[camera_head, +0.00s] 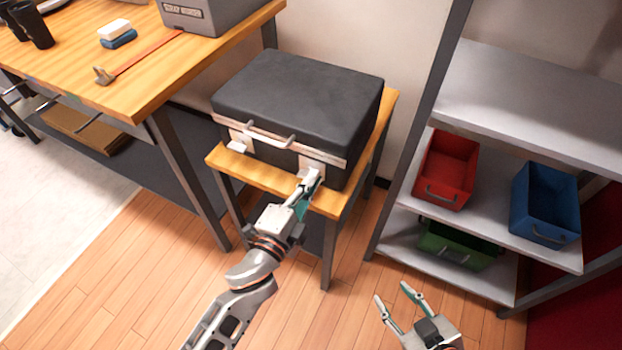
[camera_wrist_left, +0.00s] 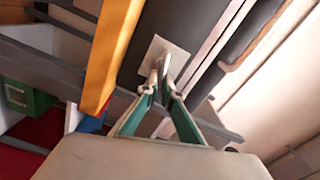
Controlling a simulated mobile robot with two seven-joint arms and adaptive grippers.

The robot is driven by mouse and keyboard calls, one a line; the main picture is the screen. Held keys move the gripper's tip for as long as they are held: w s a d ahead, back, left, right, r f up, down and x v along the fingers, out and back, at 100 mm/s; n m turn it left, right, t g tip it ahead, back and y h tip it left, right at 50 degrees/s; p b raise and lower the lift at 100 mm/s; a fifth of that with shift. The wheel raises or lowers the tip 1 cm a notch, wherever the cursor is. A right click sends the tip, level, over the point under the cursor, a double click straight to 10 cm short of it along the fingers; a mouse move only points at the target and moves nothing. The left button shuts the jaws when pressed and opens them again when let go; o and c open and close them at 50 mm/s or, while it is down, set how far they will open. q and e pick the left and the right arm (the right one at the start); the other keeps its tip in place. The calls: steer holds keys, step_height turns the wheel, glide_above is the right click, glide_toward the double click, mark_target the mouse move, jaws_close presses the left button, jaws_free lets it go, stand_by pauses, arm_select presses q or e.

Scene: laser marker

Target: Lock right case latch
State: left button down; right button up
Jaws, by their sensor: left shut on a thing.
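The dark grey case (camera_head: 300,88) sits shut on a small wooden stand (camera_head: 262,178), with a light band and a handle (camera_head: 270,136) along its front. The right latch (camera_head: 311,170) is a pale plate on the case's front, and it also shows in the left wrist view (camera_wrist_left: 166,52). My left gripper (camera_head: 308,184) is at the right latch, its fingers closed together on part of it; in the left wrist view the fingertips (camera_wrist_left: 160,84) meet at the latch. The left latch (camera_head: 240,141) is clear of both grippers. My right gripper (camera_head: 396,300) is open and empty, low above the floor.
A wooden workbench (camera_head: 150,70) stands at the left with a red strap (camera_head: 145,58) and a grey box (camera_head: 210,14) on it. A metal shelf (camera_head: 540,110) at the right holds red (camera_head: 447,168), blue (camera_head: 545,204) and green (camera_head: 458,246) bins. Floor in front of the stand is clear.

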arm_select(q)
steer(key=shift+f+m, duration=0.2)
steer(key=shift+m, duration=0.8)
steer(key=shift+f+m, duration=0.1)
steer(key=shift+m, duration=0.5)
arm_select(e)
steer(key=shift+w+a+r, duration=0.1)
steer(key=shift+w+r, duration=0.25)
steer(key=shift+w, duration=0.05)
steer(key=shift+s+f, duration=0.1)
arm_select(q)
steer(key=c, duration=2.2)
jaws_free()
steer(key=shift+c, duration=0.2)
arm_select(e)
steer(key=shift+f, duration=0.15)
arm_select(q)
steer(key=shift+s, duration=0.1)
steer(key=v, duration=1.2)
